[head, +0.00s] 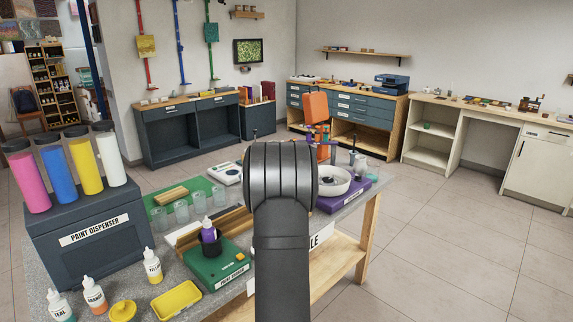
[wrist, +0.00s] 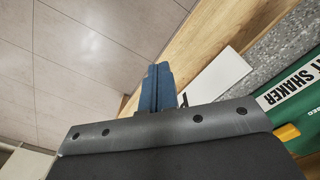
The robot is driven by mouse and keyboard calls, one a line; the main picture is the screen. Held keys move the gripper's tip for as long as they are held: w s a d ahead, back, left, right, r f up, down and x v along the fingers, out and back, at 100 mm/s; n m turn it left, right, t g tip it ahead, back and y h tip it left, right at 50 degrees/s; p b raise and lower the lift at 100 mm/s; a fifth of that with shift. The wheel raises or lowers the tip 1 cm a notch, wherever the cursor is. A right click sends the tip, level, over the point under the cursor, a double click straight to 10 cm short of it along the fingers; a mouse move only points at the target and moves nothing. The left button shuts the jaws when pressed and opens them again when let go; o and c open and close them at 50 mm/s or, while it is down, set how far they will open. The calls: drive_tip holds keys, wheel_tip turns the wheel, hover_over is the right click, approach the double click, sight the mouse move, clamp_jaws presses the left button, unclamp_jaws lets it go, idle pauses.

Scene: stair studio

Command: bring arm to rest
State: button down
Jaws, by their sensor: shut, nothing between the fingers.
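My gripper (wrist: 158,88) shows in the wrist view with its two blue-grey fingers shut together and nothing between them. It is beside the table's wooden edge (wrist: 215,55), and a white label plate (wrist: 218,76) shows just right of the fingers. In the head view my dark arm rises in front of the table's middle and hides part of it. The gripper itself is hidden there behind the arm.
The table holds a paint dispenser (head: 90,240) with coloured cylinders, a green paint shaker (head: 215,265) with a purple bottle (head: 211,240), a yellow tray (head: 176,299), small bottles, and a white bowl (head: 335,182) on a purple base. Tiled floor (head: 450,240) is clear to the right.

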drive_tip(key=w+a+r+n, duration=0.1)
drive_tip(key=w+a+r, duration=0.3)
drive_tip(key=r, duration=0.4)
drive_tip(key=w+a+r+n, duration=0.1)
drive_tip(key=w+a+r, duration=0.2)
drive_tip(key=w+r, duration=0.2)
drive_tip(key=shift+a+r+n, duration=0.4)
drive_tip(key=shift+r, duration=0.95)
idle(5.3)
